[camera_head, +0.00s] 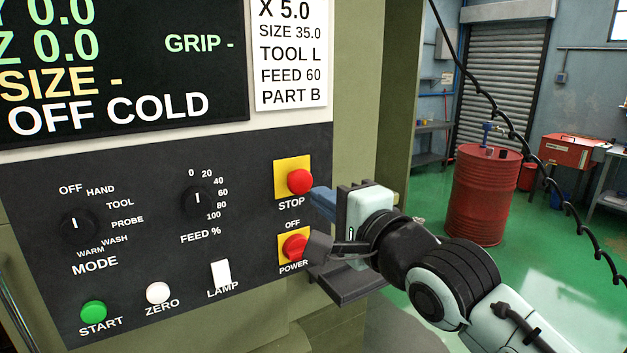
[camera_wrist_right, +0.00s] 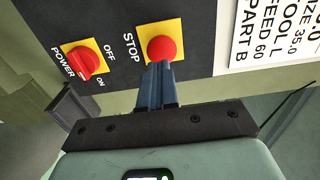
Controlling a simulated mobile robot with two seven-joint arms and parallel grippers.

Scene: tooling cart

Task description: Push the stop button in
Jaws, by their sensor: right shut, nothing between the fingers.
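The stop button (camera_head: 299,181) is a red round cap standing out from a yellow square plate on the dark control panel, with STOP written under it. It also shows in the right wrist view (camera_wrist_right: 162,48), straight beyond the fingertips. My right gripper (camera_head: 319,198) is shut and empty, its blue fingers pressed together and pointing at the panel. In the right wrist view the fingertips (camera_wrist_right: 158,68) overlap the button's near edge. I cannot tell whether they touch it. My left gripper is not in view.
A red power switch (camera_head: 295,247) on a yellow plate sits just below, close to my right gripper's body. The mode knob (camera_head: 79,225), feed knob (camera_head: 197,199), green start button (camera_head: 93,311), white zero button (camera_head: 158,293) and lamp switch (camera_head: 221,272) are further left.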

